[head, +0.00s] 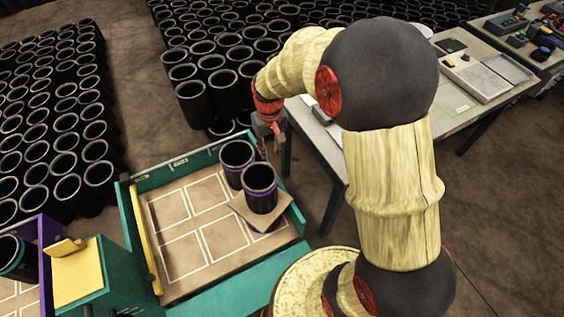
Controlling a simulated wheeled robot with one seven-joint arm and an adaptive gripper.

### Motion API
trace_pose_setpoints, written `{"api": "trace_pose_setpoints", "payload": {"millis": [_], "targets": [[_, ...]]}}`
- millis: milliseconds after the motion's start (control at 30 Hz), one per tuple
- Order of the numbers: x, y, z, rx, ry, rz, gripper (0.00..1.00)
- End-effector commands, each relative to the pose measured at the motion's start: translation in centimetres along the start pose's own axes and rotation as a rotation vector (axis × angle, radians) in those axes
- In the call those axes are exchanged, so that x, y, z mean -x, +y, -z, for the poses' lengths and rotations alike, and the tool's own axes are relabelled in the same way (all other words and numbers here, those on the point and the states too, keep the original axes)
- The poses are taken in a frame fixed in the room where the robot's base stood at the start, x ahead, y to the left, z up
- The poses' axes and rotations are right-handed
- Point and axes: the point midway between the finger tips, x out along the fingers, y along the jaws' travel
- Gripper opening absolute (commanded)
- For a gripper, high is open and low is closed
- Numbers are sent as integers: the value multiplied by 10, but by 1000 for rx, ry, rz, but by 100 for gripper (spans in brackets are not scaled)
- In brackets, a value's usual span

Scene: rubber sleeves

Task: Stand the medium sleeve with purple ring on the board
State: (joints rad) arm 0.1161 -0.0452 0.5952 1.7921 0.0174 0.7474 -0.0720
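Two black open-topped sleeves with purple rings are at the right side of a teal-walled tray. The front sleeve (260,190) is upright and appears to stand on a small brown board (267,222), which lies askew in the tray. The rear sleeve (235,167) is upright just behind it, its lower part partly hidden by the front one. I cannot tell from size alone which is the medium one. My gripper (270,146) points down at the tray's back right, beside the sleeves and apart from the front one. Its fingers are small and partly hidden, with no sleeve visible in them.
The teal tray (205,289) has white-outlined cells, empty at left and front. A purple-edged tray with another sleeve (17,258) is at lower left, beside a yellow-topped teal box (77,272). Many black sleeves stand behind. A work table (462,117) is at right.

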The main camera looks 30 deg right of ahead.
Motion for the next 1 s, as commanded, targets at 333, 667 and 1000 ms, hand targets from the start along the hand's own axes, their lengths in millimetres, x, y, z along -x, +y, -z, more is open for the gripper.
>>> {"api": "trace_pose_setpoints", "payload": {"millis": [333, 667, 1000], "targets": [[156, -27, -75, 30, 214, -6, 26], [223, -40, -173, 53, 389, 2, 26], [230, -42, -204, 57, 439, 7, 26]]}}
